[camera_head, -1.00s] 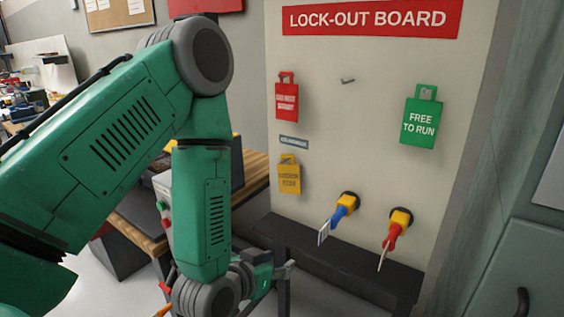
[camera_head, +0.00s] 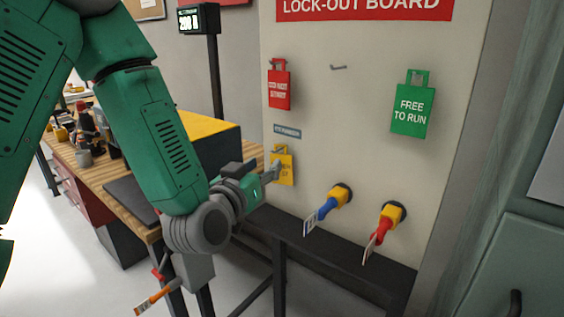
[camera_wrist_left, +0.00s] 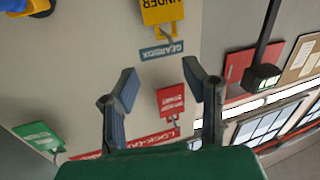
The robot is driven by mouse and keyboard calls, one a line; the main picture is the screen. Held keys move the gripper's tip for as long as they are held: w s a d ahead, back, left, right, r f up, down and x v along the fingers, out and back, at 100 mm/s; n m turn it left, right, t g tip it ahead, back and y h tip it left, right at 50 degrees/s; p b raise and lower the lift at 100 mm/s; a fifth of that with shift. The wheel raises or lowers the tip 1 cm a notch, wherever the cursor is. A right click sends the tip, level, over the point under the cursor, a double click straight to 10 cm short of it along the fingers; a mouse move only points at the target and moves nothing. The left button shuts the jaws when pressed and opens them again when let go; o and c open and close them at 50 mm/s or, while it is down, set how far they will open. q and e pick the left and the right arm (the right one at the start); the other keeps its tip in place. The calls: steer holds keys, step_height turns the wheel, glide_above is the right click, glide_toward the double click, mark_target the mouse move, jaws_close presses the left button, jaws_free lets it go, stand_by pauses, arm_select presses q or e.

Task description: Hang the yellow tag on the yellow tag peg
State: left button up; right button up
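The yellow tag (camera_head: 284,172) hangs at the lower left of the lock-out board (camera_head: 360,130), below a small blue-grey label (camera_head: 287,131). My left gripper (camera_head: 272,172) is beside the tag's left edge in the head view and partly overlaps it. In the left wrist view, which is upside down, the left gripper (camera_wrist_left: 160,78) is open with nothing between its fingers. There the yellow tag (camera_wrist_left: 163,11) lies beyond the fingertips at the top edge, with its hook toward the gearbox label (camera_wrist_left: 162,50). An empty peg (camera_head: 338,67) shows higher on the board. My right gripper is not in view.
A red tag (camera_head: 279,88) and a green tag (camera_head: 412,108) hang on the board. Blue (camera_head: 328,207) and red (camera_head: 382,232) handles on yellow mounts stick out below. A dark bench (camera_head: 340,252) runs under the board. A wooden workbench (camera_head: 125,205) stands at left.

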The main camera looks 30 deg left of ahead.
mark_target(279, 146)
arm_select(q)
steer(key=w+a, duration=0.1)
steer(key=w, duration=0.2)
steer(key=w+a, duration=0.1)
steer(key=w, duration=0.3)
steer(key=w+a+p, duration=0.1)
steer(key=w, duration=0.2)
steer(key=shift+w, duration=0.4)
steer(key=shift+w+d, duration=0.1)
steer(key=shift+d, duration=0.1)
steer(key=shift+a+f, duration=0.1)
steer(key=shift+a, duration=0.4)
jaws_close()
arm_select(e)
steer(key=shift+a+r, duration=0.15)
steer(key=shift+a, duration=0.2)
arm_select(q)
steer(key=shift+d+r, duration=0.2)
steer(key=shift+d, duration=0.05)
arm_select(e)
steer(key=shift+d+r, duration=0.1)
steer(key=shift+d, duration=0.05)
arm_select(q)
steer(key=shift+a+r+p, duration=0.15)
steer(key=shift+r+p, duration=0.2)
steer(key=shift+p, duration=0.1)
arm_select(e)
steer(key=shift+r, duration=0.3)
